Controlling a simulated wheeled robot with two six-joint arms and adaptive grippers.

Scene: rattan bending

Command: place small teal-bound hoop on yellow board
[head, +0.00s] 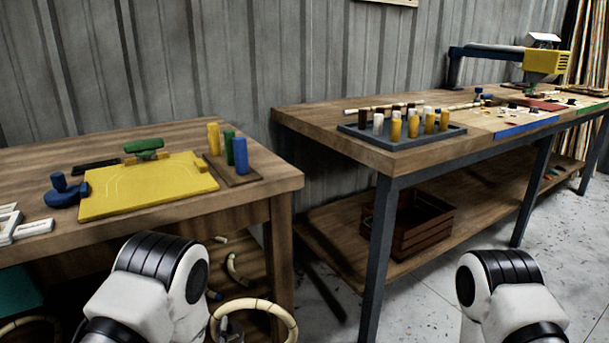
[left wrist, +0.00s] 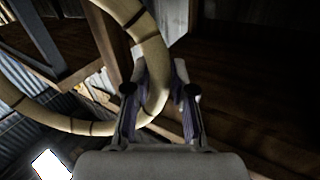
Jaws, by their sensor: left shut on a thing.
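A pale cane hoop with dark bands (head: 290,318) hangs in my left gripper (head: 230,328), low in front of the left table. In the left wrist view the hoop (left wrist: 156,55) passes between the two fingers of the left gripper (left wrist: 159,92), which are shut on it. No teal binding can be made out on it. The yellow board (head: 110,197) lies flat on the left table, above and left of the held hoop in the head view. Its middle is bare. My right gripper is out of view; only part of that arm shows.
On the left table (head: 55,153), a green-handled tool (head: 144,147) stands at the board's back edge, a blue tool (head: 62,190) at its left, and yellow, green and blue cylinders (head: 240,155) at its right. Cane pieces (head: 234,268) lie below. A floor gap separates the right bench (head: 330,110).

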